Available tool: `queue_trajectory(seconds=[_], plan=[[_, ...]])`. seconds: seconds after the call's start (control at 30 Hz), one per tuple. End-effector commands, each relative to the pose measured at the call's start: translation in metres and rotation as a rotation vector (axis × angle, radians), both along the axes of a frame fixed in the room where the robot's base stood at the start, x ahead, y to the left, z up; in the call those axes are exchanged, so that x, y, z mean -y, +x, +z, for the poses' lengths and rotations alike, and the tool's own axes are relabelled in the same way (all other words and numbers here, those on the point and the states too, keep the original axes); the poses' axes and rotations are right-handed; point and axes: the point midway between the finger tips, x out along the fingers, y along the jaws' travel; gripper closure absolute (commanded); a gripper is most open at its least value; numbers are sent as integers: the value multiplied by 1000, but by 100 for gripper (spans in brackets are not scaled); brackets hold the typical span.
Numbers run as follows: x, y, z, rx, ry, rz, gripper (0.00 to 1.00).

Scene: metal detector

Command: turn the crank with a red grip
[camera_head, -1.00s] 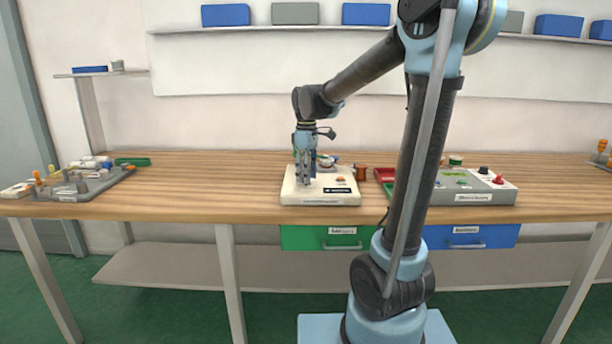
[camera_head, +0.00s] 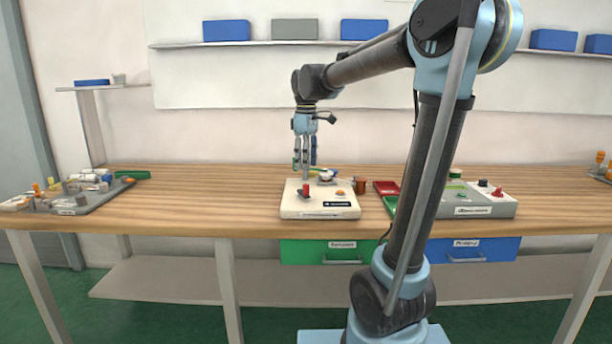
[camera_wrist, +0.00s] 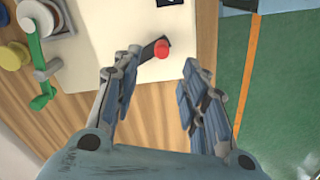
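The crank's red grip (camera_head: 306,189) stands upright on the left part of a low cream box (camera_head: 320,212) on the bench. In the wrist view the red grip (camera_wrist: 161,49) sits at the end of a short dark crank arm (camera_wrist: 149,50), near the box edge. My gripper (camera_head: 305,172) hangs pointing down, above and slightly behind the grip. In the wrist view my gripper (camera_wrist: 160,72) has its fingers spread on either side of the red grip's line, with nothing between them. The fingertips appear apart from the grip.
A green crank (camera_wrist: 36,50) and round yellow-topped parts lie beside the box. An orange knob (camera_head: 340,193) is on the box. A grey control panel (camera_head: 480,205) stands right and a grey tray (camera_head: 85,198) left. Bare bench lies between tray and box.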

Motion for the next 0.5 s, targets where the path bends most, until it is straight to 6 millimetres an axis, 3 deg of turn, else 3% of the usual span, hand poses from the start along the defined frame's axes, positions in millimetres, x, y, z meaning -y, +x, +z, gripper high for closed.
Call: queue_trajectory(seconds=[0.2, 0.5], plan=[[0, 0, 21, 0, 0, 0, 60], [0, 0, 25, 0, 0, 0, 60]])
